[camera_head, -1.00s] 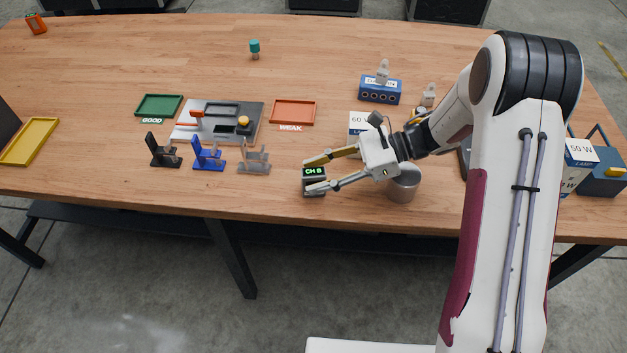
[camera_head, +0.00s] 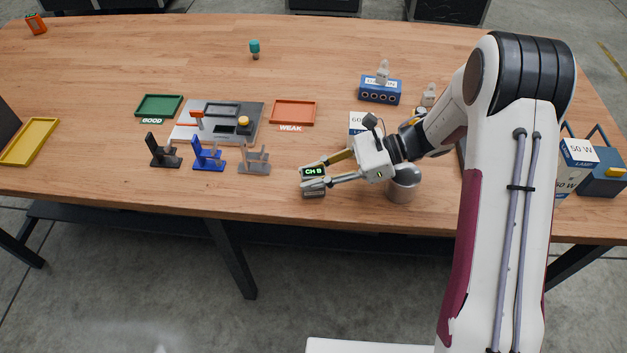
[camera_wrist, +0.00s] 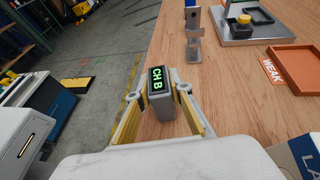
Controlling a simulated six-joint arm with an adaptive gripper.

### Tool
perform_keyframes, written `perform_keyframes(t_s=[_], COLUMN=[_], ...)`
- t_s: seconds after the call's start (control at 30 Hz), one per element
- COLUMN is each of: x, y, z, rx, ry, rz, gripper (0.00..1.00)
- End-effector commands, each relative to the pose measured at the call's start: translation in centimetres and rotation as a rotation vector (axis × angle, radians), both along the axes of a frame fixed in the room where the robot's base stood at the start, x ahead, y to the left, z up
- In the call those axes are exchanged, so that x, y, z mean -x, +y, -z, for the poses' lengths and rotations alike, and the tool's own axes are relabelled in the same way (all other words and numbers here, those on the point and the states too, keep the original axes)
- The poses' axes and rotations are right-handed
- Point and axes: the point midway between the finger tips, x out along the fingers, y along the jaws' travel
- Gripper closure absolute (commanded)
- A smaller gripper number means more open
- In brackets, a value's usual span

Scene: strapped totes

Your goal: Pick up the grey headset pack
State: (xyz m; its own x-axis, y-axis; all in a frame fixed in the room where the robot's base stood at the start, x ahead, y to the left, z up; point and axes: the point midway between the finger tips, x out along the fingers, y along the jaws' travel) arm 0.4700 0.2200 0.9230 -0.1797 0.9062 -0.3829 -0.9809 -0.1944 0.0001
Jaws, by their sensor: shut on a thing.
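The grey headset pack (camera_head: 314,193) stands upright near the table's front edge, its dark top display reading "CH B" in green. In the wrist view the pack (camera_wrist: 159,111) is between my two fingers, with its display facing up. My gripper (camera_head: 306,179) reaches it from the right and is shut on its sides; it also shows in the wrist view (camera_wrist: 162,92). One finger hides part of the pack in the head view. I cannot make out a gap between the pack and the table.
Black (camera_head: 162,152), blue (camera_head: 208,155) and grey (camera_head: 254,158) stands are left of the pack. Behind are a grey test panel (camera_head: 180,134), a green tray (camera_head: 159,105) and an orange "WEAK" tray (camera_head: 293,112). A grey cup (camera_head: 402,190) is close under my wrist.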

Motion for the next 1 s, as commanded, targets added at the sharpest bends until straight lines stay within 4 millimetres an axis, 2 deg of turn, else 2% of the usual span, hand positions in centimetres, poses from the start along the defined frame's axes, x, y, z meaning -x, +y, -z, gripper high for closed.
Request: perform_keyframes(t_s=[0.27,0.47,1.0], x=[0.0,0.0,0.0], y=[0.0,0.0,0.0], z=[-0.2,-1.2,-7.8], rx=[0.0,0.0,-0.001], ry=[-0.001,-0.002,-0.004], rz=[0.0,0.0,-0.001], gripper=[1.0,1.0,1.0])
